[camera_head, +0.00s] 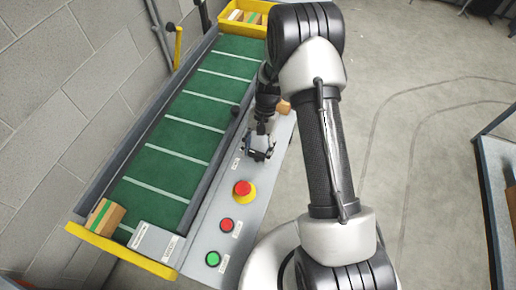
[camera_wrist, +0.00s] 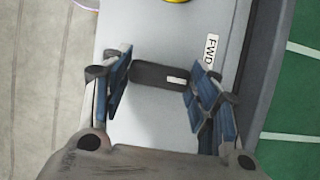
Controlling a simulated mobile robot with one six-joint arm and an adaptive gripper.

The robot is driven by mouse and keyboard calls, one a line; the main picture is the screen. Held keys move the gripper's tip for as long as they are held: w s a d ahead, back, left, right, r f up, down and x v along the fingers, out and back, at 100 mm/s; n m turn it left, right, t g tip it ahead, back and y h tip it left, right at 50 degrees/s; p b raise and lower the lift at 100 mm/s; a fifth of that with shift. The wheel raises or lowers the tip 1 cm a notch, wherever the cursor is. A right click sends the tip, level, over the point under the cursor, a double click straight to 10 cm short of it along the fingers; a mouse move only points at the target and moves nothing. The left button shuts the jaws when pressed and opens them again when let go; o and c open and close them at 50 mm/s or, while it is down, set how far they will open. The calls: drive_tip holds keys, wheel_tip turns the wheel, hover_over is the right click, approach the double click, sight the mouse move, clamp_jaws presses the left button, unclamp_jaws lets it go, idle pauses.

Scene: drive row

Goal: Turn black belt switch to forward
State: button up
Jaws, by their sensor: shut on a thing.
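The black belt switch (camera_wrist: 150,73) is a long dark knob on the grey control panel, seen in the wrist view. It lies nearly crosswise, with its white mark at the right end. The "FWD" label (camera_wrist: 210,52) is on the panel, up and to the right of that end. My gripper (camera_wrist: 159,77) has its blue-padded fingers at the two ends of the knob and is shut on it. In the head view my gripper (camera_head: 261,150) is down at the panel and hides the switch.
A red button on a yellow base (camera_head: 242,188), a red button (camera_head: 226,225) and a green button (camera_head: 213,258) sit nearer on the panel. The green belt (camera_head: 180,143) runs alongside, with a carton (camera_head: 105,217) at its near end. A yellow bin (camera_head: 233,25) is at the far end.

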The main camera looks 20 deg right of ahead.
drive_tip(key=n, duration=0.2)
drive_tip(key=n+h, duration=0.1)
drive_tip(key=n, duration=0.1)
drive_tip(key=shift+a+n+g+h+p, duration=0.15)
drive_tip(key=shift+n+g+h+p, duration=0.15)
drive_tip(key=shift+n, duration=0.1)
drive_tip(key=n+h, duration=0.1)
drive_tip(key=n, duration=0.3)
drive_tip(key=shift+a+n+h+p, duration=0.1)
drive_tip(key=shift+n+h+p, duration=0.2)
drive_tip(key=shift+h, duration=0.1)
drive_tip(key=o, duration=1.1)
drive_tip(key=shift+c, duration=0.2)
drive_tip(key=shift+w+r, duration=0.1)
drive_tip(key=v, duration=1.2)
drive_tip(key=shift+a, duration=0.1)
